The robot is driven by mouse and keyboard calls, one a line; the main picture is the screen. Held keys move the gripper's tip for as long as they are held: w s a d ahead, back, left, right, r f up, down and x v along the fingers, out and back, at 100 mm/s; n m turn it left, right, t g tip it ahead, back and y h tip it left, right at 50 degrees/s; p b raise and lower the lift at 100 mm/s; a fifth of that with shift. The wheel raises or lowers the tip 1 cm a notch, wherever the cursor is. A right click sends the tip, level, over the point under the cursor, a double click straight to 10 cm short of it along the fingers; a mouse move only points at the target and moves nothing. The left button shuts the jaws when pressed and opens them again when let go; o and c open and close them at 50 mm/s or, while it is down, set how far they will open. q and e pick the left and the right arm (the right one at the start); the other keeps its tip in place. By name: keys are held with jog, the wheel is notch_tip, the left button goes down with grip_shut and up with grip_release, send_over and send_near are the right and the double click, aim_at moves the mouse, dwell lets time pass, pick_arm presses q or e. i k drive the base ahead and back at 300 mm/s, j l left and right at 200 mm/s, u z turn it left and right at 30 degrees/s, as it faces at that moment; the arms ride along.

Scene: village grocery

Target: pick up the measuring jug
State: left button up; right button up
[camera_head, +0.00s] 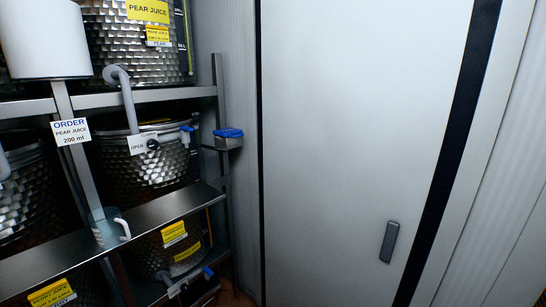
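The measuring jug (107,230) is a clear jug with a pale handle on its right side. It stands upright on the metal shelf (165,213) at the lower left, in front of the shelf post. Its contents are too small to tell. Neither my left nor my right gripper is in view.
Large steel juice tanks (145,165) with taps stand on the rack behind the jug. An order sign (70,131) reads pear juice, 200 ml. A blue-topped item (229,136) sits at the rack's right end. A large white door (360,150) fills the right.

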aim_at(109, 230)
jog(key=u, duration=1.3)
